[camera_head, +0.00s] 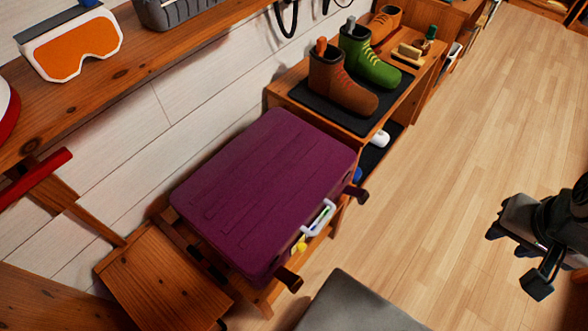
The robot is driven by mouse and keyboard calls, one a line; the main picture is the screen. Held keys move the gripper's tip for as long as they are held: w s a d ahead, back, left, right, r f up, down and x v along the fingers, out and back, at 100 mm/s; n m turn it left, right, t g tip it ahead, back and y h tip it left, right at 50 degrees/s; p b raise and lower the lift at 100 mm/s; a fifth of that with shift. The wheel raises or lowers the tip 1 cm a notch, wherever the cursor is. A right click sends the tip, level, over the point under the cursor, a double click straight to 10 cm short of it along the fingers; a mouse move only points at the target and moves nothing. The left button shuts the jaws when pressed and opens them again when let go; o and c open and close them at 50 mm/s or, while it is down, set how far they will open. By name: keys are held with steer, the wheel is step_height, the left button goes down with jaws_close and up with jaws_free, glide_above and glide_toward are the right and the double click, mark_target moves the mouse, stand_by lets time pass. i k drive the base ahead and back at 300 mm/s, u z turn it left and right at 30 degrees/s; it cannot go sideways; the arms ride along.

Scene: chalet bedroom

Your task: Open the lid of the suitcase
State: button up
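A purple suitcase (262,190) lies flat on a low wooden stand against the white plank wall. Its lid is shut. A light grey handle (319,218) is on its front side, facing the open floor, with a yellow tag (299,244) beside it. My gripper (516,261) is at the right edge of the picture, above the floor and well apart from the suitcase.
A shelf with orange goggles (72,45) runs along the wall. A wooden chair (160,275) is at lower left.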

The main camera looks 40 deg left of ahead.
mark_target(252, 198)
steer(key=u, duration=1.8)
steer(key=k, duration=1)
steer(key=z, duration=0.3)
steer(key=i, duration=0.55)
steer(key=u, duration=0.2)
